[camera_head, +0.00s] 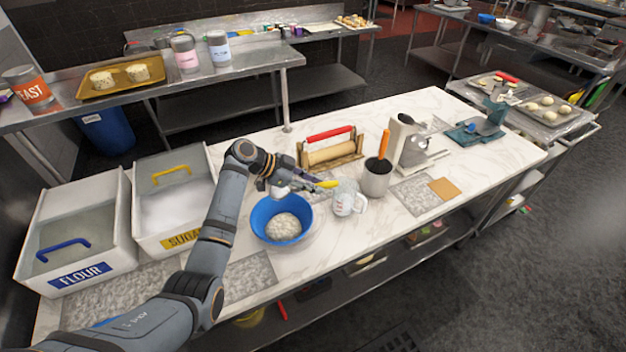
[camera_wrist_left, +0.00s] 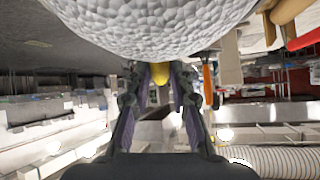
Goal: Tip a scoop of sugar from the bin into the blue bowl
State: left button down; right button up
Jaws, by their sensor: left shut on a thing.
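The blue bowl (camera_head: 262,222) stands on the marble counter with a pale, grainy mound (camera_head: 283,227) in it. My left gripper (camera_head: 303,186) is above the bowl's back right rim, shut on the yellow handle (camera_head: 327,184) of a scoop. The handle also shows between the fingers in the left wrist view (camera_wrist_left: 161,73). The scoop's head is mostly hidden by the gripper, so its load is unclear. A bumpy white surface (camera_wrist_left: 150,25) fills the top of the wrist view. My right gripper is not in view.
A clear measuring jug (camera_head: 347,198) stands close right of the bowl, beside a utensil crock (camera_head: 376,181) with an orange handle. A rolling pin on a stand (camera_head: 331,153) is behind. The flour bin (camera_head: 83,225) is far left. Bare marble lies at the back.

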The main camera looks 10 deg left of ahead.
pick_arm(q)
jog(key=shift+s+f+t+b, duration=0.2)
jog(key=shift+f+t+b, duration=0.2)
jog(key=shift+f+t, duration=0.15)
jog(key=shift+s+f+m+t+b, duration=0.1)
jog(key=shift+f+m+t+b, duration=0.2)
jog(key=shift+m+t+b, duration=0.3)
jog(key=f+t+b, duration=0.1)
jog(key=t+b, duration=0.1)
jog(key=b, duration=0.1)
jog(key=shift+d+m+y, duration=0.1)
jog(key=shift+m+y, duration=0.2)
jog(key=shift+t+b, duration=0.35)
jog(key=shift+b, duration=0.05)
jog(key=shift+r+p, duration=0.4)
jog(key=shift+p, duration=0.2)
jog(key=shift+f+b, duration=0.4)
jog(key=shift+b, duration=0.1)
jog(key=shift+s+b, duration=0.1)
jog(key=shift+b, duration=0.25)
jog(key=t+b, duration=0.1)
jog(key=b, duration=0.2)
jog(key=shift+f+m, duration=0.2)
jog(key=shift+m, duration=0.2)
jog(key=shift+s+f+m+t+b, duration=0.15)
jog(key=shift+m+t+b, duration=0.55)
jog(key=shift+b, duration=2)
jog(key=shift+s+f+m+t+b, duration=0.1)
jog(key=shift+f+m+t+b, duration=0.2)
jog(key=shift+t+b, duration=1.6)
